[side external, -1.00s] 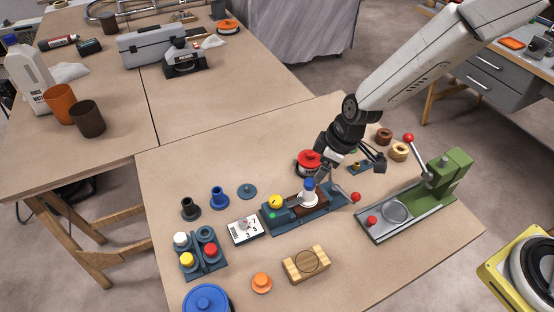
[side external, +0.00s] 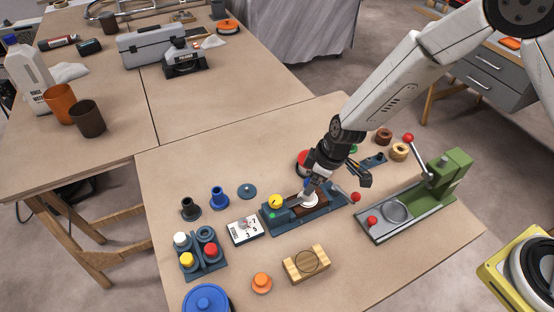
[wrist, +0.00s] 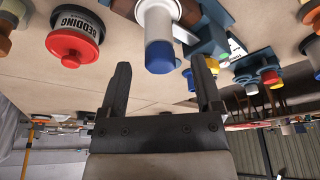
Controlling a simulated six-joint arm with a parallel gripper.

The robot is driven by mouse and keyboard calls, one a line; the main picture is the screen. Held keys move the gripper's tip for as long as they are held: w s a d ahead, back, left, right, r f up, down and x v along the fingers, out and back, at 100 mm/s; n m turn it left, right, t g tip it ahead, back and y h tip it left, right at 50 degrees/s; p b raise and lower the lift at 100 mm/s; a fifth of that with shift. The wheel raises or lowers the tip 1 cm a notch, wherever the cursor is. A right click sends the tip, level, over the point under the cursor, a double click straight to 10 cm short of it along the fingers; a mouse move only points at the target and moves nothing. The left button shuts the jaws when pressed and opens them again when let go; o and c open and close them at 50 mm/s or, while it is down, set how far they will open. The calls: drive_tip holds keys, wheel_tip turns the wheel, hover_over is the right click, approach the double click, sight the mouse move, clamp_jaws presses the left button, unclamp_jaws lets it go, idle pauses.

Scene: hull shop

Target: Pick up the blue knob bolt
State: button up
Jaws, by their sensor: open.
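The blue knob bolt (wrist: 158,30) has a pale shaft and a blue end. In the side view it stands upright in a dark blue fixture (side external: 280,224), its white collar (side external: 310,199) showing and its knob mostly hidden by my gripper. My gripper (wrist: 160,64) is open and empty in the wrist view. The blue end lies between the lines of its two fingers, at or just beyond their tips. I cannot tell whether a finger touches it. In the side view my gripper (side external: 312,181) is right at the top of the bolt.
A red-topped "BEDDING" pot (wrist: 75,38) stands close beside the bolt. The fixture carries a yellow dial (side external: 275,202) and a red-balled lever (side external: 355,197). A green press (side external: 445,180) stands to the right. A wooden block (side external: 306,265) lies in front.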

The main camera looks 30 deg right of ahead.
drive_tip(key=shift+a+f, duration=0.1)
drive_tip(key=shift+f, duration=0.2)
clamp_jaws()
idle(0.4)
